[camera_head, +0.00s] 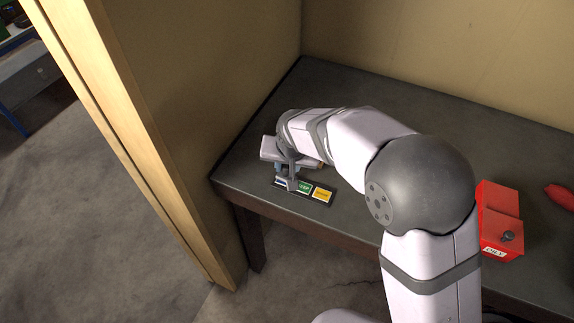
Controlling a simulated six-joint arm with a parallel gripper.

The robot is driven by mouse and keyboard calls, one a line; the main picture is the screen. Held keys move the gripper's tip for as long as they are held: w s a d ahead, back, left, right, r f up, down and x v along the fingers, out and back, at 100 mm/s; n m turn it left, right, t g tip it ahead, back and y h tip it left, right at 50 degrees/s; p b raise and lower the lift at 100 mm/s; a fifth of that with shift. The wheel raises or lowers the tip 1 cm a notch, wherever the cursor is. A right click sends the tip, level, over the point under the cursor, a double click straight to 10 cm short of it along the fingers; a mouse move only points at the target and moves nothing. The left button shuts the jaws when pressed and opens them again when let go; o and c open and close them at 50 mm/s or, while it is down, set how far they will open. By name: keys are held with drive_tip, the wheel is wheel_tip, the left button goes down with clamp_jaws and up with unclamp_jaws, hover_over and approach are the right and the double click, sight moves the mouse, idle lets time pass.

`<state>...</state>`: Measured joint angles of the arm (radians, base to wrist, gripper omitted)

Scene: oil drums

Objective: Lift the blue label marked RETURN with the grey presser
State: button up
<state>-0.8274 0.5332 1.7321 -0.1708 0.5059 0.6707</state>
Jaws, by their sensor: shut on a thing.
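A dark strip (318,202) lies on the dark table near its left front edge. It carries a blue label (279,182) at the left, a green label (304,188) in the middle and a yellow label (322,194) at the right. The blue label is mostly hidden, and its lettering cannot be read. My gripper (291,172) points down over the strip's left end, shut on the grey presser (292,185). The presser's lower end is over or beside the blue label; I cannot tell whether they touch.
The table (375,95) is clear behind my arm. A red box (499,222) stands at the right, with a red object (559,196) beyond it. A wall and wooden post (150,150) stand close at the table's left.

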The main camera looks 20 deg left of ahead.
drive_tip(key=shift+f+b, duration=0.45)
drive_tip(key=shift+f, duration=0.1)
idle(1.4)
drive_tip(key=shift+r+p, duration=2.5)
drive_tip(key=shift+r, duration=1.05)
